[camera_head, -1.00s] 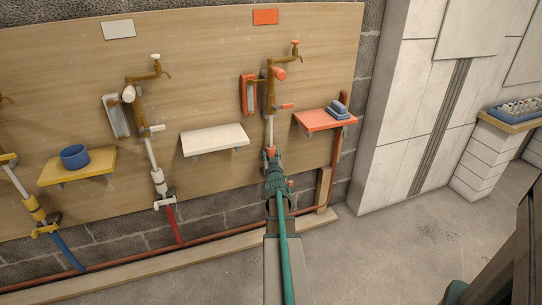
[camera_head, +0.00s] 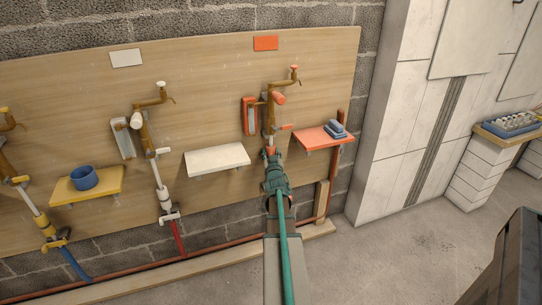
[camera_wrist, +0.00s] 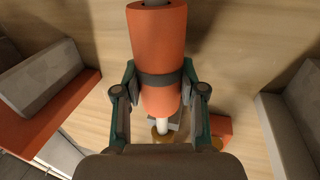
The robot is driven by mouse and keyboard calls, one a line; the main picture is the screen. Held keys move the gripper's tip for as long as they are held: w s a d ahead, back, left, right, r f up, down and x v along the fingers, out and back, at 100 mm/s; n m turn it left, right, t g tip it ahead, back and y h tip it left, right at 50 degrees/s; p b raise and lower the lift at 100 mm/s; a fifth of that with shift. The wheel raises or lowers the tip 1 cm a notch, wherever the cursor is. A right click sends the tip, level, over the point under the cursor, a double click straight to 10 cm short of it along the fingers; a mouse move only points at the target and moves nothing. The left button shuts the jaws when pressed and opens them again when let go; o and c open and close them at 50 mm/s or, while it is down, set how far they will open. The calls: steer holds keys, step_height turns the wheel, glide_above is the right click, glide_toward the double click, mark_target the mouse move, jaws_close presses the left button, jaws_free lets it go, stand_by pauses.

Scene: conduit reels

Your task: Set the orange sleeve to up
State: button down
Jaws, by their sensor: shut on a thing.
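The orange sleeve (camera_head: 270,151) sits around the white pipe below the brass tap of the right-hand station. My gripper (camera_head: 275,165) is shut on it from the front. In the wrist view the orange sleeve (camera_wrist: 158,40) has a dark band, and my gripper's fingers (camera_wrist: 160,95) close on its two sides. A short length of white pipe (camera_wrist: 163,126) shows between the sleeve and the brass fitting. In the head view the sleeve's lower part is hidden behind my gripper.
An orange shelf (camera_head: 312,142) with a blue-grey stacked thing (camera_head: 335,129) is to the right. A white shelf (camera_head: 217,160) is to the left. Further left are a white-marked and a yellow-marked station.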

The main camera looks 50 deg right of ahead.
steer(key=shift+r, duration=0.45)
steer(key=c, duration=0.6)
jaws_free()
steer(key=shift+c, duration=0.2)
steer(key=shift+s+a, duration=0.1)
steer(key=v, duration=1.1)
steer(key=shift+s+a, duration=0.25)
steer(key=shift+s, duration=0.05)
